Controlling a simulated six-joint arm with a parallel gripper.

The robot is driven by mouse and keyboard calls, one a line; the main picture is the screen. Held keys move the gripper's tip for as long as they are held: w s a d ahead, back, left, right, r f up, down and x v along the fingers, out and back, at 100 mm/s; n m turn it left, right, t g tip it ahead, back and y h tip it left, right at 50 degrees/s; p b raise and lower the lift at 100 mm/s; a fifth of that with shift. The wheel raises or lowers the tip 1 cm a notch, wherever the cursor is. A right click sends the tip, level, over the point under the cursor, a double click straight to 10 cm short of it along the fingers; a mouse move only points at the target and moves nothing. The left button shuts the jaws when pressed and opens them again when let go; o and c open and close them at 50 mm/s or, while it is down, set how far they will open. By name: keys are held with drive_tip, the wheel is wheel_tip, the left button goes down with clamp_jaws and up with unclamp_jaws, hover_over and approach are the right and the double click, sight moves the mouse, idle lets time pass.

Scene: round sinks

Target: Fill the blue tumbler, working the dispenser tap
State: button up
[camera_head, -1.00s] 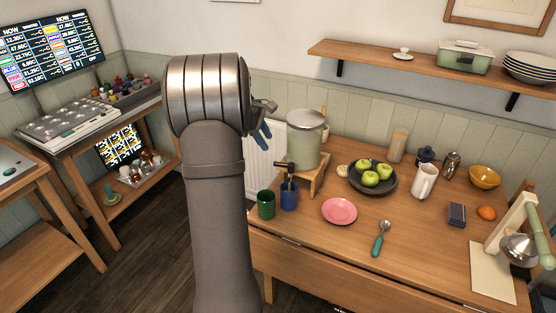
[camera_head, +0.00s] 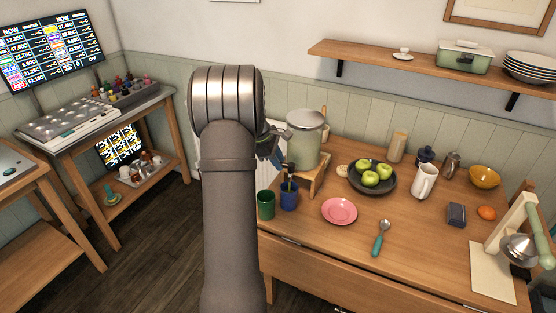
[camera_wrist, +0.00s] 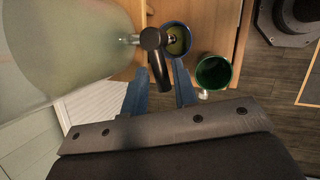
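The blue tumbler (camera_head: 289,199) stands upright on the table below the dispenser tap (camera_head: 291,169). It also shows in the wrist view (camera_wrist: 184,72), with yellow-green inside. A thin yellow-green streak runs from the spout to its mouth in the head view. The dispenser (camera_head: 305,143) is a pale green lidded drum on a wooden stand. In the wrist view the tap's black lever (camera_wrist: 156,58) points toward my gripper (camera_wrist: 159,68). The blue fingers are apart, one on each side of the lever's end; contact is unclear. My arm partly hides the gripper in the head view.
A green cup (camera_head: 266,204) stands close left of the tumbler. A pink plate (camera_head: 339,211), a spoon (camera_head: 380,238) and a dark bowl of green apples (camera_head: 372,178) lie to the right. The table front between plate and edge is clear.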

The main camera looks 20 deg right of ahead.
clamp_jaws()
drive_tip(key=shift+w+d+m+g, duration=0.15)
drive_tip(key=shift+w+m+g, duration=0.2)
drive_tip(key=shift+m, duration=0.4)
drive_tip(key=shift+w+d+m+g, duration=0.2)
drive_tip(key=shift+m+g, duration=0.15)
drive_tip(key=shift+m, duration=0.4)
drive_tip(key=shift+o, duration=1.8)
unclamp_jaws()
drive_tip(key=v, duration=1.7)
drive_tip(key=shift+r, duration=0.35)
drive_tip(key=shift+d, duration=0.1)
